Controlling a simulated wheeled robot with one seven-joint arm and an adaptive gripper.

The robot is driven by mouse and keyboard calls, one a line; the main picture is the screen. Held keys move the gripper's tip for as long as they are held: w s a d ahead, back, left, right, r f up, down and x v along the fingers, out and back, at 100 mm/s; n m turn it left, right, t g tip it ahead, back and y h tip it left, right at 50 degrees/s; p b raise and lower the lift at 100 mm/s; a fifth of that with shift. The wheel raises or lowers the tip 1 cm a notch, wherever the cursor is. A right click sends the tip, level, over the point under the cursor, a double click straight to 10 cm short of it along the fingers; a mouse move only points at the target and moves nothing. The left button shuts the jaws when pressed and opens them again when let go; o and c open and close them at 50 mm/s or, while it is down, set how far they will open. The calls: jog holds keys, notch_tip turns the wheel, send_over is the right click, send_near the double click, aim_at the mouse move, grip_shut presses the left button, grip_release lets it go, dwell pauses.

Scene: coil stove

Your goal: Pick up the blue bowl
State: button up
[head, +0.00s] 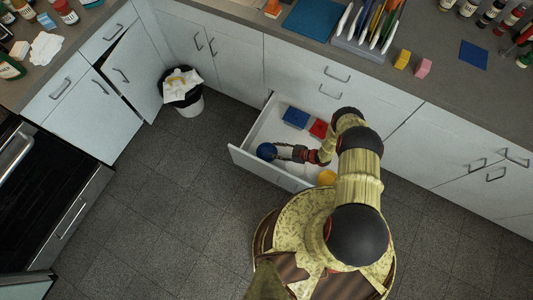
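The blue bowl (266,151) is a small, round, dark blue shape at the left front corner of an open white drawer (240,158). My gripper (279,152) reaches into the drawer from the right, with its fingertips right beside the bowl's right side. I cannot tell whether the fingers touch the bowl or are closed on its rim; they are too small in this view.
The drawer also holds a blue block-like item (295,117), a red one (319,128) and a yellow round item (326,177) partly hidden by my arm. A bin (190,103) stands to the left. The counter (240,20) runs behind.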

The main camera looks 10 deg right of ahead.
jog(key=b, duration=2)
send_over(267, 154)
jog(key=s+d, duration=0.4)
jog(key=s, duration=0.4)
notch_tip(267, 154, down, 22)
jog(key=shift+s+d+f, duration=0.1)
jog(key=shift+s+f, duration=0.05)
jog(key=b+x, duration=0.1)
jog(key=x, duration=0.2)
jog(key=b+x, duration=0.2)
jog(key=x, duration=0.2)
jog(key=shift+s+f, duration=0.15)
jog(key=shift+f, duration=0.2)
jog(key=shift+a, duration=0.3)
jog(key=shift+c, duration=0.6)
jog(key=c, duration=0.7)
grip_shut()
